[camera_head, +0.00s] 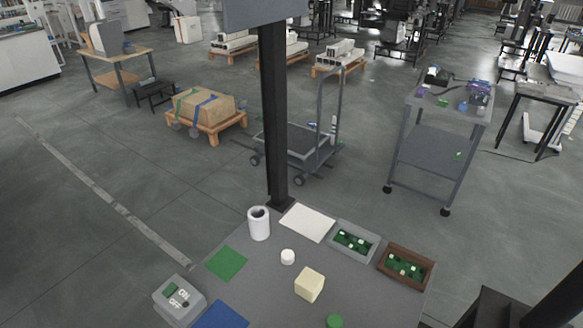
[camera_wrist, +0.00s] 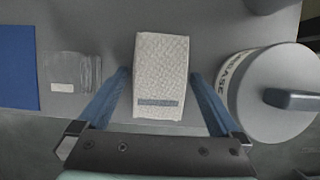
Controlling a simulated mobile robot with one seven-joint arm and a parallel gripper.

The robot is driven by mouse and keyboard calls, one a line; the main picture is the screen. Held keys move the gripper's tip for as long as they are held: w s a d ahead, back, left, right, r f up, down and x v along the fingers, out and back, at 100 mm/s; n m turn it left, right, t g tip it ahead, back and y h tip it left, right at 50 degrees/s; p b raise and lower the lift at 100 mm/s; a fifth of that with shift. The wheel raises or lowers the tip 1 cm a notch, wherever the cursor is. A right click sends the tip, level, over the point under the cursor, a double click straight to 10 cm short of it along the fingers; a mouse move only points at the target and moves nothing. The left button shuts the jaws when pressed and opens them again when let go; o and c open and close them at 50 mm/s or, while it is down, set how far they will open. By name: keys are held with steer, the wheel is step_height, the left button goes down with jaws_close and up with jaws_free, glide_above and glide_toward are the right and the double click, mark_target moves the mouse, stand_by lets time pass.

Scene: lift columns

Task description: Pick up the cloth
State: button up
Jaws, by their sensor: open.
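A white, textured, folded cloth (camera_wrist: 161,62) with a grey strip near its lower end lies on the grey table in the wrist view. My gripper (camera_wrist: 159,75) is open, with one blue finger on each side of the cloth. A gap shows between each finger and the cloth's sides. The lower end of the cloth is close to the table edge. How high the fingertips are above the table is hard to tell. I cannot make out the cloth or my gripper in the head view.
A round grease container (camera_wrist: 275,95) with a handle stands close right of the right finger. A clear bag (camera_wrist: 72,72) and a blue mat (camera_wrist: 18,65) lie left. In the head view, the worktable (camera_head: 262,285) holds a yellow block (camera_head: 309,285) and a dark post (camera_head: 274,120).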

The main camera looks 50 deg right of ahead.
stand_by(0.3)
steer(key=c, duration=1.1)
steer(key=shift+r, duration=0.1)
step_height(320, 180, up, 10)
steer(key=shift+r, duration=0.1)
